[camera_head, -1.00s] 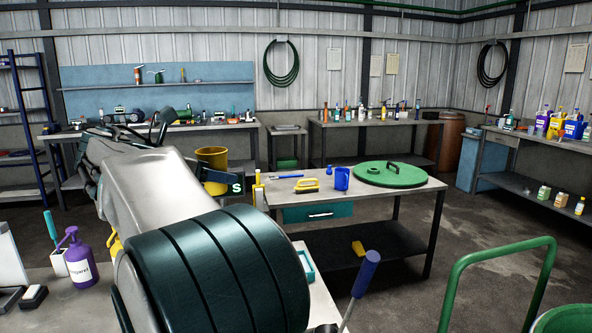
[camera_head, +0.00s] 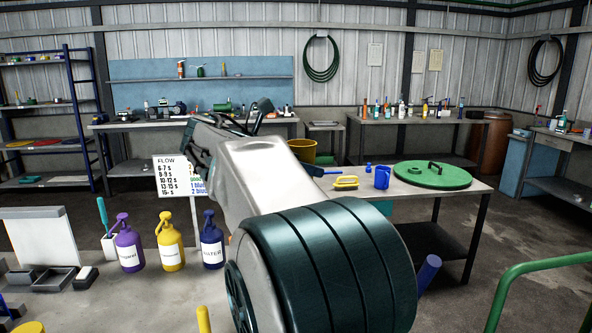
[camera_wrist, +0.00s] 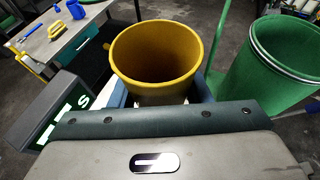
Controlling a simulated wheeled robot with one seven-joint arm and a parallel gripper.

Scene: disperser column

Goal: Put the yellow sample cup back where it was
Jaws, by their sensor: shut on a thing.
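The yellow sample cup (camera_wrist: 157,55) is upright in the wrist view, its open mouth towards the camera. The floor of the cup shows no clear contents. My gripper (camera_wrist: 163,98) is shut on the cup, a finger showing at either side of its lower wall. In the head view the cup (camera_head: 302,150) shows behind my arm, which hides its lower part and most of my gripper. The cup appears held in the air.
A dark box with a lit green display (camera_wrist: 60,112) is close left of the cup. A green drum (camera_wrist: 270,65) is at right. A bench (camera_head: 400,187) with a green lid (camera_head: 432,176) stands beyond. Purple (camera_head: 128,247), yellow (camera_head: 170,243) and blue (camera_head: 211,243) bottles and a flow chart (camera_head: 178,178) are left.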

